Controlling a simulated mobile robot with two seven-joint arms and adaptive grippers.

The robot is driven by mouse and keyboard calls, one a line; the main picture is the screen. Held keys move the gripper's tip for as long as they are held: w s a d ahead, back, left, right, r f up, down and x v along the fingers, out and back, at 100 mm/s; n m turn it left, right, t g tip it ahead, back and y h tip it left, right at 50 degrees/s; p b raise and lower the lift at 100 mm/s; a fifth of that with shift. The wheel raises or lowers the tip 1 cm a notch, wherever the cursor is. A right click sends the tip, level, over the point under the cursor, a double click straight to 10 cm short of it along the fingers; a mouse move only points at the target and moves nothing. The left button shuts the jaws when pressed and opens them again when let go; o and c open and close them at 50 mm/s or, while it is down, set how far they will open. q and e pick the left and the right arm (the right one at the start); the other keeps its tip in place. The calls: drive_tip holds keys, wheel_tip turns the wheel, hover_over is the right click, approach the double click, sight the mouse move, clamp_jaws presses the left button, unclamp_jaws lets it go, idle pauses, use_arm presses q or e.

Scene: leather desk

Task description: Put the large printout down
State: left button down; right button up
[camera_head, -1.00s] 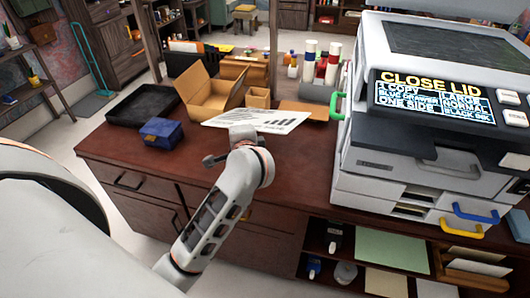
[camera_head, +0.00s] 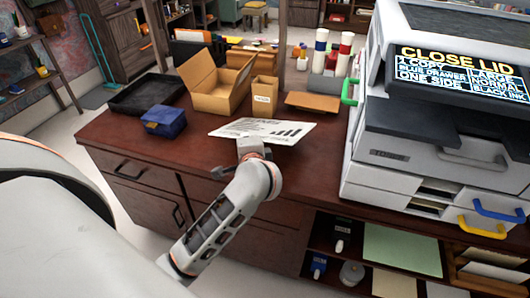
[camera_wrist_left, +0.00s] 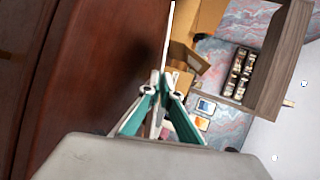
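The large printout (camera_head: 262,130) is a white sheet with black text and a bar chart. It is roughly level over the brown desk top, in front of the cardboard boxes. My left gripper (camera_head: 250,145) is at its near edge. In the left wrist view the fingertips (camera_wrist_left: 163,76) are closed together on the sheet, seen edge-on as a thin white strip (camera_wrist_left: 169,35). The desk surface (camera_wrist_left: 85,70) lies beside it with a dark shadow; I cannot tell whether the sheet touches the desk. My right gripper is not in view.
A blue box (camera_head: 163,121) and black tray (camera_head: 147,94) stand left, an open carton (camera_head: 215,95) and small paper box (camera_head: 265,95) behind. A flat cardboard piece (camera_head: 312,102) lies right of these. The copier (camera_head: 440,150) reads "CLOSE LID". Bare desk lies between sheet and copier.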

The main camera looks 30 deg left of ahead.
use_arm(q)
drive_tip(key=shift+f, duration=0.35)
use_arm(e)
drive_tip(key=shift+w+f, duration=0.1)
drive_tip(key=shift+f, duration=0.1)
use_arm(q)
drive_tip(key=c, duration=2.4)
unclamp_jaws()
drive_tip(key=shift+c, duration=0.2)
drive_tip(key=v, duration=0.8)
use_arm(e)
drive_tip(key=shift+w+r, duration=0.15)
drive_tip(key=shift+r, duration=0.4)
use_arm(q)
wheel_tip(320, 180, up, 7)
drive_tip(key=s+d+p, duration=0.1)
drive_tip(key=s+p, duration=0.1)
drive_tip(key=p, duration=0.2)
drive_tip(key=shift+d, duration=0.4)
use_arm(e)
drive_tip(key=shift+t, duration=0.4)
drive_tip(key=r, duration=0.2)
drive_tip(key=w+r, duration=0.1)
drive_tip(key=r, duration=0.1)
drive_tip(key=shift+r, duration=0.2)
